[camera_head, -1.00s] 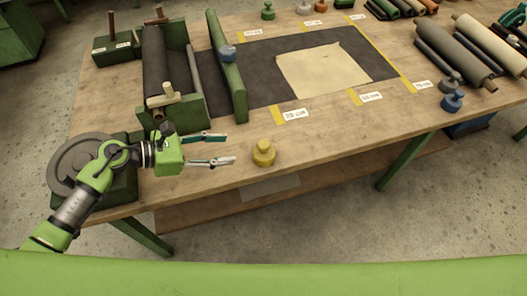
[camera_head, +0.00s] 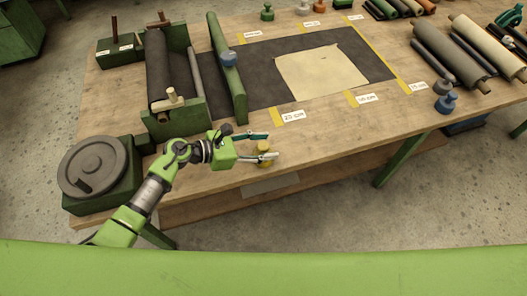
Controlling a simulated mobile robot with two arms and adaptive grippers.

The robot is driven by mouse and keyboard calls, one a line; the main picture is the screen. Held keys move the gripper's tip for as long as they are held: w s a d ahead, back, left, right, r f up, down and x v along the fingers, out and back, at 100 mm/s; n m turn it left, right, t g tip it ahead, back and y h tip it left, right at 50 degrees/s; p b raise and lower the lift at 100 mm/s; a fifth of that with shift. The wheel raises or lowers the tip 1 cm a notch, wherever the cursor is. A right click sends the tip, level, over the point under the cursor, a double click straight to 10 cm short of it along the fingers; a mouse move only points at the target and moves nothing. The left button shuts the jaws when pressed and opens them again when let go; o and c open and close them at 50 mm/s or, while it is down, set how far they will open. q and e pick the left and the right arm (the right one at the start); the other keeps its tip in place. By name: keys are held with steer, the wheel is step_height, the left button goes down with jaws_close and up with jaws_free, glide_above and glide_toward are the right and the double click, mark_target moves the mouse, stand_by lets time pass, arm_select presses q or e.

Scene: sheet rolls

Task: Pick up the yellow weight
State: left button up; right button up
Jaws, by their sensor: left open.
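The yellow weight (camera_head: 264,146) stands upright on the wooden table near its front edge. My left gripper (camera_head: 267,146) is open at the weight, its fingers pointing right. The near finger covers part of the weight, and the far finger lies just behind it. The weight appears to be between the two fingers, but I cannot tell whether either touches it. My right gripper is not in view.
A green roll stand (camera_head: 148,120) with a dark roll and a handled wheel (camera_head: 92,167) are left of the gripper. A dark sheet with a beige piece (camera_head: 320,72) lies behind. The table front to the right is clear.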

arm_select(q)
steer(key=shift+a, duration=0.1)
jaws_close()
steer(key=shift+w+r, duration=0.1)
steer(key=shift+r, duration=0.1)
